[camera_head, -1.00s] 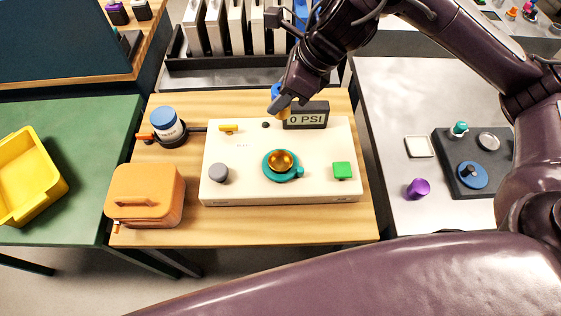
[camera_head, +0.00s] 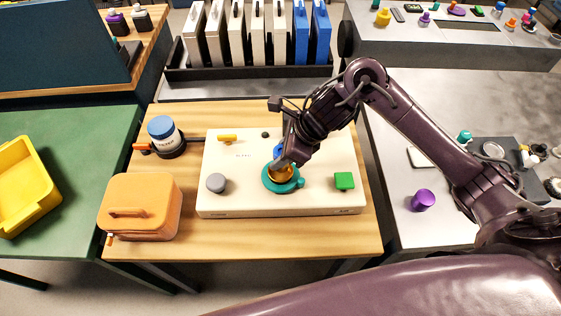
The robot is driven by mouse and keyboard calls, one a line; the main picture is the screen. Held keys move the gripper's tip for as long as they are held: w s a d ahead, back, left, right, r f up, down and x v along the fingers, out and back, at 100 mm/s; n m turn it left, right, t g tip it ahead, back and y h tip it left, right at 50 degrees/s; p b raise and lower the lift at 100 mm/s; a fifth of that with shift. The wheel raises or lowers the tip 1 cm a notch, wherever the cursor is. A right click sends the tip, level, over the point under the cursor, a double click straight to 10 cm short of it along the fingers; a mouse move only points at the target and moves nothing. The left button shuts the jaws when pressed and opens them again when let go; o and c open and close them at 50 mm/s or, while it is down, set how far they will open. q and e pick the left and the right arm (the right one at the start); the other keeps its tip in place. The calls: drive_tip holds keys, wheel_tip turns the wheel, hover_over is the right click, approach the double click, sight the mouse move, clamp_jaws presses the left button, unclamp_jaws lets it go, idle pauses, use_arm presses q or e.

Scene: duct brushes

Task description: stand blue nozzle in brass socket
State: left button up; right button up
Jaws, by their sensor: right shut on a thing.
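The blue nozzle (camera_head: 278,151) shows as a small blue patch behind my right gripper (camera_head: 281,165), which is shut on it. Most of the nozzle is hidden by the jaws. The gripper points down at the brass socket (camera_head: 285,175), which sits inside a teal ring (camera_head: 270,184) on the cream box (camera_head: 245,200). I cannot tell whether the nozzle touches the socket or how deep it is. My left gripper is not in view.
A grey knob (camera_head: 216,182) and a green button (camera_head: 344,180) flank the ring. An orange case (camera_head: 140,205) and a blue-lidded jar (camera_head: 163,131) stand to the left. A purple piece (camera_head: 423,200) stands on the right table.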

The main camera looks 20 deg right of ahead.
drive_tip(key=shift+f, duration=1.6)
drive_tip(key=shift+f, duration=0.25)
drive_tip(key=o, duration=1)
drive_tip(key=shift+r, duration=0.45)
drive_tip(key=v, duration=1.1)
drive_tip(key=shift+s+d+r+b, duration=0.15)
drive_tip(key=shift+d+r+b, duration=0.05)
drive_tip(key=shift+d+b, duration=0.1)
